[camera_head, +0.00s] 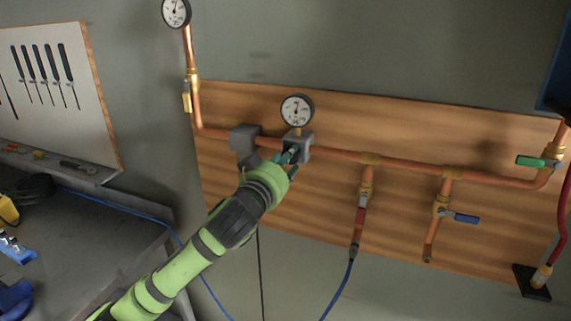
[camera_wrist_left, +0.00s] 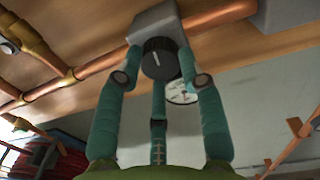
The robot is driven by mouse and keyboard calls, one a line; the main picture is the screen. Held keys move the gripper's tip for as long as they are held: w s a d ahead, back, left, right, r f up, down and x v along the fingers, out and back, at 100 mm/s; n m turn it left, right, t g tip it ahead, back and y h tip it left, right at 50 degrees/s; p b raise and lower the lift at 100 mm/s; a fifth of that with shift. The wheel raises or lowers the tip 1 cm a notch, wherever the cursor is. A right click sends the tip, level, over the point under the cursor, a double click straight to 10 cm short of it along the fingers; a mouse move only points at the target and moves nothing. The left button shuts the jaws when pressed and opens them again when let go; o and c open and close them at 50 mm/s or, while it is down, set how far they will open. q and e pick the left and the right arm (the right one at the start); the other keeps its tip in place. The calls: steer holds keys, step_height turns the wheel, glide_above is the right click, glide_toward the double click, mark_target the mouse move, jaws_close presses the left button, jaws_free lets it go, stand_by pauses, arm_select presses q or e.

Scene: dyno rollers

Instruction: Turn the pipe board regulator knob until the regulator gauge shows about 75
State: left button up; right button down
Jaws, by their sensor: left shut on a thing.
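The regulator is a grey block (camera_head: 301,143) on the copper pipe of the wooden pipe board. Its round gauge (camera_head: 296,110) stands just above it, with a white face; its needle points roughly upward, but the numbers are too small to read. In the left wrist view the gauge (camera_wrist_left: 183,92) shows partly, behind the fingers. The black knob (camera_wrist_left: 160,58) with a white mark sits on the regulator block. My left gripper (camera_head: 289,157) is at the regulator front, its teal fingers shut around the knob, which they hide in the head view. My right gripper is out of view.
A second grey block (camera_head: 245,139) sits on the pipe just left of the regulator. Valves with a green handle (camera_head: 530,161) and a blue handle (camera_head: 465,218) are at the right. Another gauge (camera_head: 176,11) is at the upper left. A workbench (camera_head: 95,240) stands at the left.

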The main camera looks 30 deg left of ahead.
arm_select(q)
steer(key=n, duration=0.6)
steer(key=shift+p, duration=0.35)
stand_by(0.4)
steer(key=o, duration=1.1)
steer(key=shift+o, duration=0.2)
steer(key=s+d, duration=0.1)
steer(key=s, duration=0.6)
steer(key=shift+s+d+f, duration=0.15)
steer(key=shift+s+d, duration=0.05)
steer(key=shift+d, duration=0.1)
steer(key=shift+o, duration=0.2)
